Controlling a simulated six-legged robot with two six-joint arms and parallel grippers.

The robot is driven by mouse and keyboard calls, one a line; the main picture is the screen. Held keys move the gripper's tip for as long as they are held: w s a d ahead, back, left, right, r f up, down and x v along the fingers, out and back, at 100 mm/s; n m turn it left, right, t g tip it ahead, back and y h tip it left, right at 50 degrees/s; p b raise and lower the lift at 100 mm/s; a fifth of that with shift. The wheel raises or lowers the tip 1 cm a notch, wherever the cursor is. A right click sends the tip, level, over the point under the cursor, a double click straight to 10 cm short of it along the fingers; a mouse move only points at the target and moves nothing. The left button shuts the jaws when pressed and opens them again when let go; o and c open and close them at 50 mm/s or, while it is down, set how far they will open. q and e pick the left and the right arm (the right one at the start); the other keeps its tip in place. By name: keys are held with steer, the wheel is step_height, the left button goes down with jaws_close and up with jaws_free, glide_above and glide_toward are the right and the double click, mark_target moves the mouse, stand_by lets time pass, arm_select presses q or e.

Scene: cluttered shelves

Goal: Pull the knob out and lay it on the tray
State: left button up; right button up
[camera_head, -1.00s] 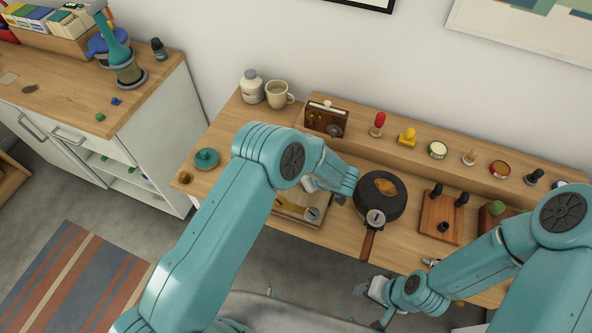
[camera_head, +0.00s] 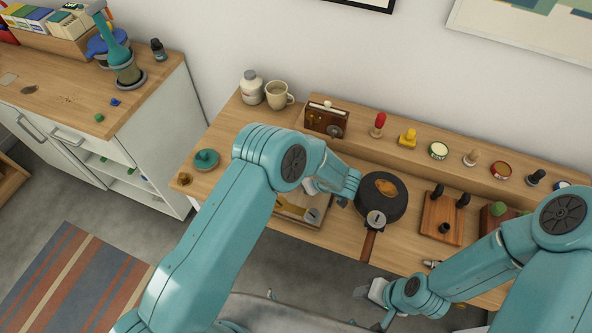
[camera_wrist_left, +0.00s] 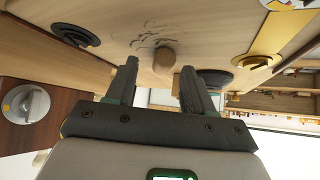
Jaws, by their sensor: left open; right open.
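A small rounded wooden knob (camera_wrist_left: 164,58) stands out from a pale wooden surface (camera_wrist_left: 215,25) in the left wrist view. My left gripper (camera_wrist_left: 158,67) is open, its two fingers pointing at that surface, with the knob seen beyond and between the fingertips. No contact with the knob is visible. In the head view, my left wrist hides the knob. A shallow light wooden panel (camera_head: 290,217) lies partly behind my left arm; I cannot tell whether it is the tray. My right gripper (camera_head: 371,305) is open and empty by the front edge of the bench.
A dark round pan (camera_head: 379,205) sits close to the right of my left wrist. A board with black pegs (camera_head: 437,225) lies farther right. A green round piece (camera_head: 206,159) sits at the left.

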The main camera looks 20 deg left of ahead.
arm_select(q)
steer(key=b+v, duration=0.1)
steer(key=v, duration=1.4)
steer(key=shift+s+r+b, duration=0.2)
steer(key=shift+r+b, duration=0.05)
steer(key=shift+b, duration=0.05)
steer(key=shift+s, duration=0.1)
